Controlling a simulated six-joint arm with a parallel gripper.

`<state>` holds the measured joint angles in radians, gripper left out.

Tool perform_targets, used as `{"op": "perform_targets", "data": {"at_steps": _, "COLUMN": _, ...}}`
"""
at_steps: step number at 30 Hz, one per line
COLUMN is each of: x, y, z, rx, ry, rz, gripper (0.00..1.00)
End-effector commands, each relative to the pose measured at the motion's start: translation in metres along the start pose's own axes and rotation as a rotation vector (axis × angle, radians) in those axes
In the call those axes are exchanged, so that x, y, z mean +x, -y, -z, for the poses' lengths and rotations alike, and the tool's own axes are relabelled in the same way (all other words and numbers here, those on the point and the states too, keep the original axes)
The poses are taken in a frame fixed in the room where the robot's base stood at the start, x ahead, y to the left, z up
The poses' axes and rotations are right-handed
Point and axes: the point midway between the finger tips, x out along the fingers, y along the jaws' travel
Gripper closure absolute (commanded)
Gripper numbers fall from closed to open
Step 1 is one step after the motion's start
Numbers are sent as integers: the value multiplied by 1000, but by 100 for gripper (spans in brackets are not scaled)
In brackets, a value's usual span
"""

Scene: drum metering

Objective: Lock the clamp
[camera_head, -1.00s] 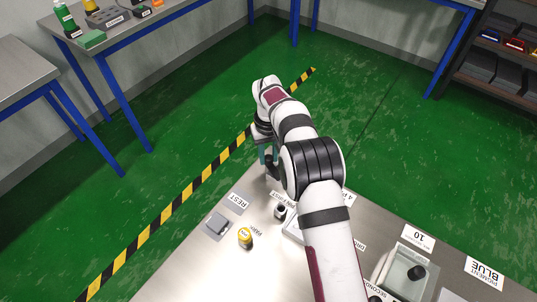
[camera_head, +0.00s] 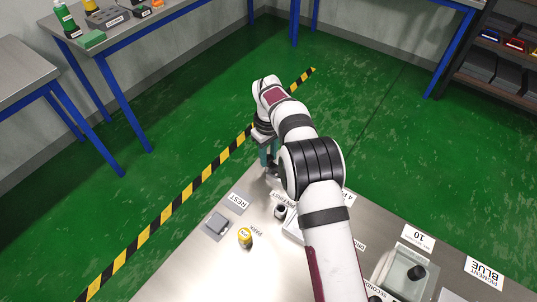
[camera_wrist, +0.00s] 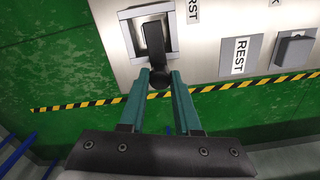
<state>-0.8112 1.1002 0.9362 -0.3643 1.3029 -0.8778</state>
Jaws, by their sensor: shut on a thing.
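The lever ends in a round black knob pointing toward my gripper. My gripper (camera_wrist: 160,79) has teal fingers, one on each side of the knob, shut on the lever's knob end. In the head view my gripper (camera_head: 267,153) is at the far corner of the steel table, mostly hidden by my arm. The clamp is largely hidden there too.
A grey block (camera_head: 217,223) sits by the REST label (camera_head: 238,200). A yellow-topped jar (camera_head: 245,236) and a small dark-topped cylinder (camera_head: 280,212) stand nearby. A clear container (camera_head: 405,275) is at the right. The table's left front is bare.

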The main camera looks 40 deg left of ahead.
Motion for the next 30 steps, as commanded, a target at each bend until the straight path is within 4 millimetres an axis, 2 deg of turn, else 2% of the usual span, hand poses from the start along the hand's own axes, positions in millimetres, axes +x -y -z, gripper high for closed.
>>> {"op": "perform_targets", "data": {"at_steps": 8, "x": -1, "y": -1, "z": 1, "rx": -2, "ry": -3, "rz": -3, "gripper": 100}}
{"op": "perform_targets", "data": {"at_steps": 9, "x": -1, "y": -1, "z": 1, "rx": -2, "ry": -3, "rz": -3, "gripper": 62}}
{"op": "perform_targets", "data": {"at_steps": 13, "x": -1, "y": 0, "z": 1, "rx": -1, "ry": -2, "rz": -2, "gripper": 38}}
{"op": "perform_targets", "data": {"at_steps": 23, "x": -5, "y": 0, "z": 1, "rx": 0, "ry": -2, "rz": -2, "gripper": 38}}
{"op": "perform_targets", "data": {"at_steps": 26, "x": -22, "y": -1, "z": 1, "rx": -1, "ry": -4, "rz": -3, "gripper": 38}}
{"op": "perform_targets", "data": {"at_steps": 30, "x": -65, "y": -1, "z": 1, "rx": 1, "ry": -6, "rz": -4, "gripper": 38}}
